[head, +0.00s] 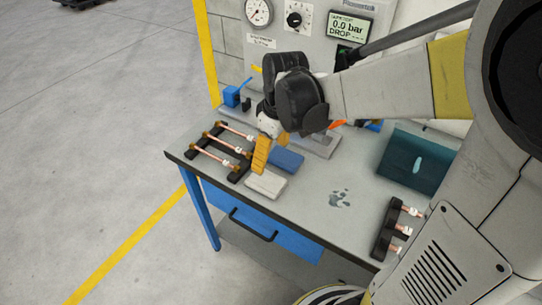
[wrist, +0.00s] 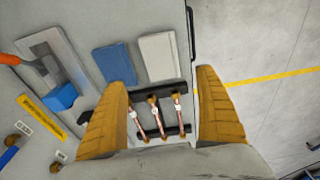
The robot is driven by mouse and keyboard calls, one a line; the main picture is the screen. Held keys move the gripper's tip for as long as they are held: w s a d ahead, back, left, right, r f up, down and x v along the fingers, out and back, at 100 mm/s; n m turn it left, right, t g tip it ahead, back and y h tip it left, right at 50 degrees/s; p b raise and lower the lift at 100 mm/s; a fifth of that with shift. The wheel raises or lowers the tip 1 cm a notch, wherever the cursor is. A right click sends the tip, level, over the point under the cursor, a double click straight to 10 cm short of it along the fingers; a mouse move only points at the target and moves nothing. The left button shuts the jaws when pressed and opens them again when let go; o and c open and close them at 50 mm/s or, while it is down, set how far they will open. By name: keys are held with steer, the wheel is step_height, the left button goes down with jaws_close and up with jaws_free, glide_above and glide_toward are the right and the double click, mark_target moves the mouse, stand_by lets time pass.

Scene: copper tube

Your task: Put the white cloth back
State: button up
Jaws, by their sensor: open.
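The white cloth (head: 266,183) lies flat and folded near the table's front edge, just in front of the blue cloth (head: 287,161). In the wrist view the white cloth (wrist: 158,57) lies right of the blue cloth (wrist: 115,62), with a narrow gap between them. My gripper (head: 262,156) is open and empty, its yellow fingers pointing down close behind the white cloth in the head view. In the wrist view my gripper (wrist: 162,84) spreads its fingers wide; the white cloth lies beyond the fingertips. The head view does not show the exact height of the fingertips.
A black rack with several copper tubes (head: 222,150) stands left of the cloth. Another rack (head: 394,229) stands at the right, near a wet patch (head: 340,198) and a teal tray (head: 391,168). A gauge panel (head: 300,50) rises behind.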

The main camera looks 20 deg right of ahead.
steer(key=s+r+m+t, duration=0.5)
steer(key=s+r+m, duration=0.2)
steer(key=s, duration=0.4)
steer(key=shift+s+a+r+t+h, duration=0.2)
steer(key=shift+a+r+t+h, duration=0.05)
steer(key=shift+a+t+h, duration=0.2)
steer(key=shift+f+b, duration=0.8)
steer(key=shift+f, duration=0.05)
